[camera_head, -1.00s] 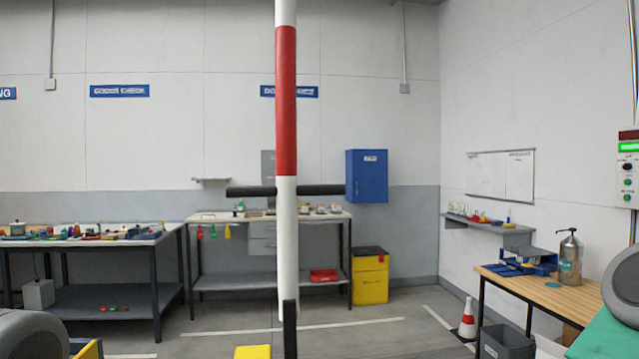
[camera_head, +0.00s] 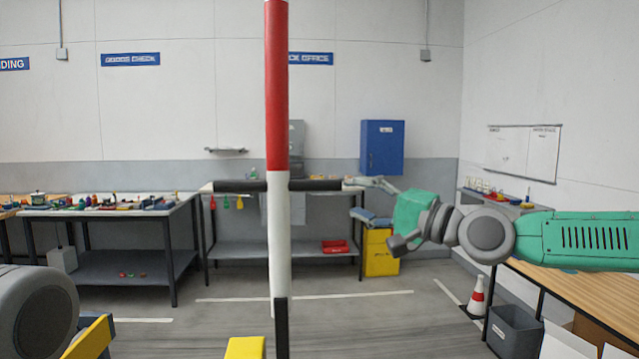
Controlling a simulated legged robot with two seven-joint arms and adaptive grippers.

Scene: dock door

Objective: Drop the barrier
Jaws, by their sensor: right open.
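The barrier (camera_head: 277,90) is a red and white pole standing upright in front of me. A black crossbar handle (camera_head: 235,186) sticks out to both sides of its white lower part. My right gripper (camera_head: 349,198) is open, with its fingers pointing left at the right end of the handle. One finger is level with the bar's end and the other is lower. I cannot tell whether it touches the bar. My left gripper is out of view; only a grey part of my left arm shows at the lower left.
A yellow block (camera_head: 246,348) is at the barrier's foot. Workbenches (camera_head: 110,270) stand behind on the left and middle. A blue cabinet (camera_head: 382,148) hangs on the back wall.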

